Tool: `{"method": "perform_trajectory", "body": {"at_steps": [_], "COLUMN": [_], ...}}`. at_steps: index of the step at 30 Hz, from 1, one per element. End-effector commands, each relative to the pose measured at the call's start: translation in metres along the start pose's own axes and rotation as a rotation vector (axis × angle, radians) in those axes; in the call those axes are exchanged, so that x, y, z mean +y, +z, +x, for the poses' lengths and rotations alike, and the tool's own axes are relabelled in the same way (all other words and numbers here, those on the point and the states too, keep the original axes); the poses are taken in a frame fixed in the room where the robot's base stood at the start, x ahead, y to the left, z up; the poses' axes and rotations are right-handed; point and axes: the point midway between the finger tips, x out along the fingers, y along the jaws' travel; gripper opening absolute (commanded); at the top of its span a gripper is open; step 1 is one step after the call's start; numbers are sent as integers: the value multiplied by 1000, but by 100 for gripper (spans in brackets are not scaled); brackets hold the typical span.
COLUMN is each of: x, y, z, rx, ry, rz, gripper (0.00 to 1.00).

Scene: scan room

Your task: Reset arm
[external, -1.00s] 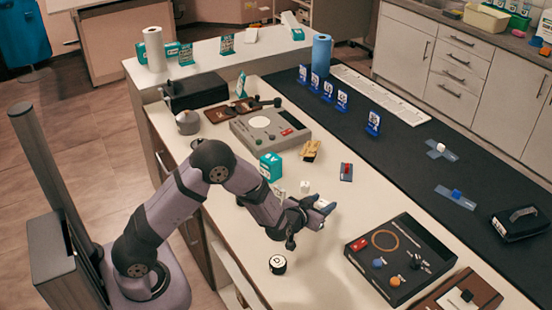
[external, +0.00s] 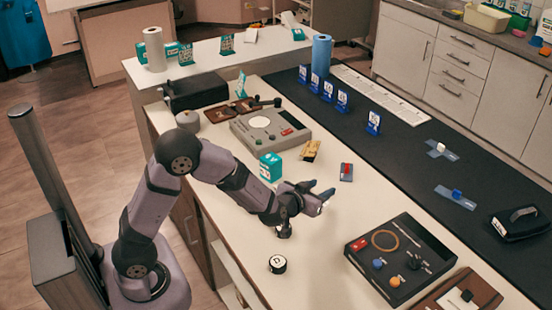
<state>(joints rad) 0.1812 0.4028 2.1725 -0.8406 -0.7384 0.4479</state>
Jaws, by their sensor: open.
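My gripper (external: 320,190) is open above the white table top (external: 330,260), near the middle of the picture. It points to the right, and no held object shows between its fingers. A teal and white box (external: 270,167) stands to its left, and a yellow item (external: 310,150) lies behind it. A round black and white piece marked D (external: 277,264) lies in front of my gripper.
A black panel with knobs (external: 402,262) and a brown board (external: 462,296) lie at the front right. A grey device (external: 270,130) stands at the back left. A dark mat (external: 420,165) runs along the far side with blue stands. White table is clear between my gripper and the panel.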

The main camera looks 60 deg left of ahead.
Motion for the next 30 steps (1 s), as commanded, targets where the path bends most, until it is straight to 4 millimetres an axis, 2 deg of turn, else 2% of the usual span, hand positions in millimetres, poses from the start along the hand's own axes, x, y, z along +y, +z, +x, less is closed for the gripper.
{"method": "perform_trajectory", "body": {"at_steps": [11,17,20,24,26,30], "x": [2,16,22,20,12,-18], "y": [0,8,19,46,59,87], "z": [-3,-25,-49,-101,-127,-188], "rx": [-14,-135,-254,-470,-571,-799], "ry": [16,128,211,309,334,343], "rz": [0,10,30,84,115,194], "gripper": [41,41,41,41,41,41]}}
